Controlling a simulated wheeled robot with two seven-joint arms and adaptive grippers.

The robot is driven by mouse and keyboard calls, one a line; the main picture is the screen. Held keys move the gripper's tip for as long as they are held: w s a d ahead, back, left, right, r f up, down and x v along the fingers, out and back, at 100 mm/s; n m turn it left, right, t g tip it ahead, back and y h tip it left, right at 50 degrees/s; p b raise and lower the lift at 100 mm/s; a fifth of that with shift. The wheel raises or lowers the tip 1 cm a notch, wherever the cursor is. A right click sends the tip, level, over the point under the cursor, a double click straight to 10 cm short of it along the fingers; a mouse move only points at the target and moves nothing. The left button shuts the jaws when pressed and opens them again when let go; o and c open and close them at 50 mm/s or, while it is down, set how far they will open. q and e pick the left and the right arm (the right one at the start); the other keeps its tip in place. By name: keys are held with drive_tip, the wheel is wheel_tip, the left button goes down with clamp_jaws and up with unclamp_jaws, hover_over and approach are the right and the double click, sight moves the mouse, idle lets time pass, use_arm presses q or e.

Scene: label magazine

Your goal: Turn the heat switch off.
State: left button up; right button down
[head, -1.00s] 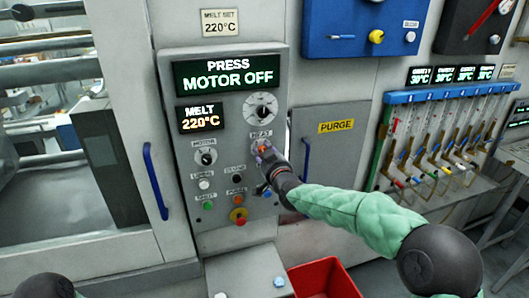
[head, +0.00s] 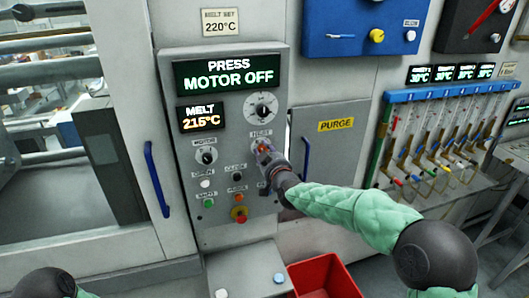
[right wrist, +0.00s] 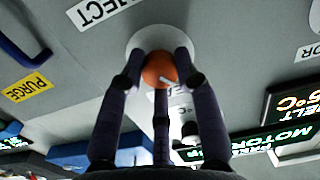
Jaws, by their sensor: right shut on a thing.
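The heat switch shows in the right wrist view as an orange round knob (right wrist: 158,70) with a white pointer line on a pale round base. In the head view the knob is mostly hidden behind my right gripper, just below the HEAT label (head: 260,133) on the grey control panel (head: 215,160). My right gripper (head: 264,150) is shut on the knob, with its dark fingers around it in the right wrist view (right wrist: 158,75). The melt display (head: 201,118) reads 215°C. My left gripper is not in view.
The MOTOR selector (head: 206,157) and several push buttons sit left of and below the heat switch, with a red-and-yellow button (head: 239,214) lowest. A dial (head: 263,106) is above. The purge door (head: 335,155) is at right. A red bin (head: 325,277) stands below.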

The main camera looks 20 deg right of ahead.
drive_tip(key=c, duration=1.1)
unclamp_jaws()
drive_tip(key=shift+a+f, duration=0.1)
drive_tip(key=shift+f, duration=0.2)
drive_tip(key=shift+c, duration=0.2)
drive_tip(key=shift+o, duration=1.2)
drive_tip(key=shift+r, duration=0.1)
drive_tip(key=shift+r, duration=0.1)
drive_tip(key=s, duration=1.2)
drive_tip(key=shift+d+r, duration=0.25)
drive_tip(key=shift+d, duration=0.15)
